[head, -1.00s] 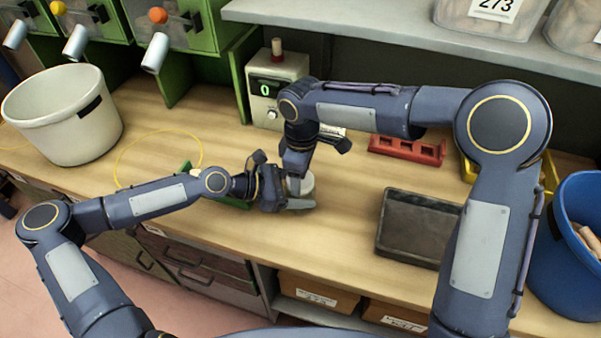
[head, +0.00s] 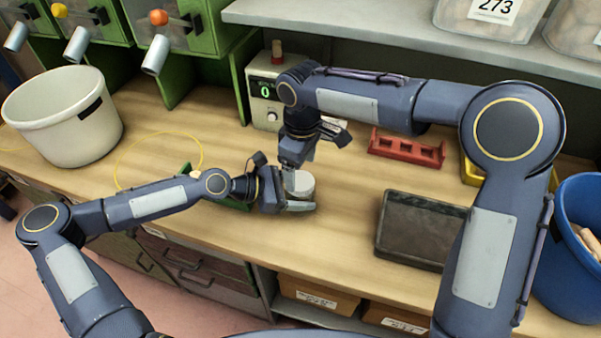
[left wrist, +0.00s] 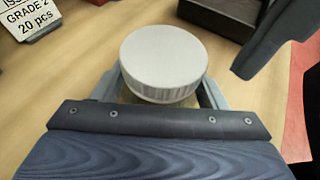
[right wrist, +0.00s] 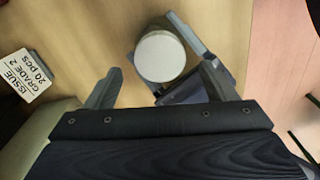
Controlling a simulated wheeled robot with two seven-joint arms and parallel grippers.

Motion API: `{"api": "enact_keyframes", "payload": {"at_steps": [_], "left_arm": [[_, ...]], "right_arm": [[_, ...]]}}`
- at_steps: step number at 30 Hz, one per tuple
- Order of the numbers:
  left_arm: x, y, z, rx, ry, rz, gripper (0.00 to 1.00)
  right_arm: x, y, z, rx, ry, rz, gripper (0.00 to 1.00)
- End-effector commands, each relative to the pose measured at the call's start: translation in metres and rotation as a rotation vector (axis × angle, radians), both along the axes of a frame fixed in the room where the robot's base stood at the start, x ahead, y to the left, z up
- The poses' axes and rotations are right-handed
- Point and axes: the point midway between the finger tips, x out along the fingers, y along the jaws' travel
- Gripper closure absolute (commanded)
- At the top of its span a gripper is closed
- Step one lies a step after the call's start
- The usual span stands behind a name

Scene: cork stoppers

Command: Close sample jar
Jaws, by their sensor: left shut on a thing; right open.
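The sample jar (left wrist: 150,96) stands on the bench, mostly hidden under its lid. The pale grey round lid (left wrist: 163,55) sits on top of it and looks level; it also shows in the head view (head: 302,180) and the right wrist view (right wrist: 160,56). My left gripper (head: 296,204) is shut on the jar from the side, its fingers on either side below the lid. My right gripper (head: 298,166) is open and empty above the lid, apart from it. In the right wrist view its fingers (right wrist: 172,88) are spread wide. Whether the lid is fully tightened cannot be told.
A dark tray (head: 418,230) lies to the right, a red rack (head: 406,149) behind it. A counter box (head: 276,92) reading 0 stands at the back. A white bucket (head: 64,120) is at left, a blue bin (head: 572,255) at right. A green thing (head: 235,204) sits behind my left wrist.

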Motion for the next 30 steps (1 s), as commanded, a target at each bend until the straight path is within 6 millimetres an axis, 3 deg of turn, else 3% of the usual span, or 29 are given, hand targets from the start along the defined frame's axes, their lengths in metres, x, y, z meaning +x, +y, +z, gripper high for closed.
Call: {"api": "enact_keyframes", "payload": {"at_steps": [3,12,20,30], "left_arm": [[0.000,0.000,0.001,-0.001,-0.001,0.001,0.97],[0.000,0.000,0.001,-0.001,-0.001,0.001,0.97],[0.000,0.000,0.001,-0.001,-0.001,0.001,0.97],[0.000,0.000,0.001,-0.001,-0.001,0.001,0.97]], "right_arm": [[0.000,0.000,0.009,0.000,-0.001,0.001,0.22],[0.000,0.000,0.011,0.000,0.000,0.005,0.25],[0.000,-0.001,0.045,0.001,-0.004,0.148,0.25],[0.000,-0.001,0.042,-0.001,-0.002,0.154,0.25]]}}
